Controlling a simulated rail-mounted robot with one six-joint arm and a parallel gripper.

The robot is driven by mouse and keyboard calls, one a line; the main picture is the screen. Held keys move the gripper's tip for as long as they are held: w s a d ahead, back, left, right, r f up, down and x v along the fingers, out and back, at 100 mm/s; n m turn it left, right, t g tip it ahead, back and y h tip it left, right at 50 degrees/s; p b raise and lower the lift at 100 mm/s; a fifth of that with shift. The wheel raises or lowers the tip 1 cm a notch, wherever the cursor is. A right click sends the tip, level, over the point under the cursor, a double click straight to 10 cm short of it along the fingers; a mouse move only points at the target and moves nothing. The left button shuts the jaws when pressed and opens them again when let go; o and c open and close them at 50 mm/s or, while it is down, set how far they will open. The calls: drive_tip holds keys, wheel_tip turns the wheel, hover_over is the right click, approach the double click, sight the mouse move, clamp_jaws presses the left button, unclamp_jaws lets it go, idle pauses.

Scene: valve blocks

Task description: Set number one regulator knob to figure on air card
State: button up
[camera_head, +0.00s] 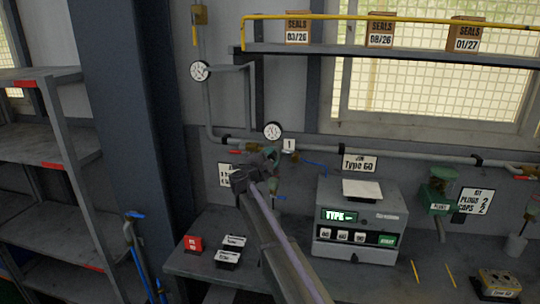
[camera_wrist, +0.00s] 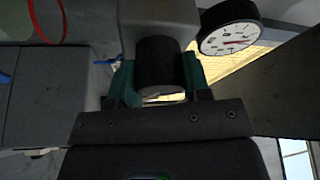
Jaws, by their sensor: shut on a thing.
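My gripper (camera_head: 269,160) is at the wall pipe, just below a round white gauge (camera_head: 272,130) and left of the plate marked 1 (camera_head: 289,145). In the wrist view its teal fingers (camera_wrist: 160,85) stand on both sides of a dark round knob (camera_wrist: 160,64), shut on it. The knob sits under a grey regulator body (camera_wrist: 158,12). The gauge also shows in the wrist view (camera_wrist: 229,27), with a red needle; its figures are too small to read. A white card (camera_head: 226,175) on the wall is partly hidden by my arm; its text is not legible.
A second gauge (camera_head: 200,71) hangs higher on the left. A grey tester box (camera_head: 356,222) stands on the bench to the right. A red block (camera_head: 193,243) and black-based labels (camera_head: 229,256) lie left of my arm. Shelving (camera_head: 50,165) stands at far left.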

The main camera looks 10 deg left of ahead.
drive_tip(key=shift+m+g+p, duration=0.7)
drive_tip(key=shift+m+p, duration=0.15)
drive_tip(key=shift+m, duration=0.95)
drive_tip(key=o, duration=0.9)
drive_tip(key=shift+o, duration=0.2)
drive_tip(key=v, duration=1.1)
drive_tip(key=shift+r, duration=0.15)
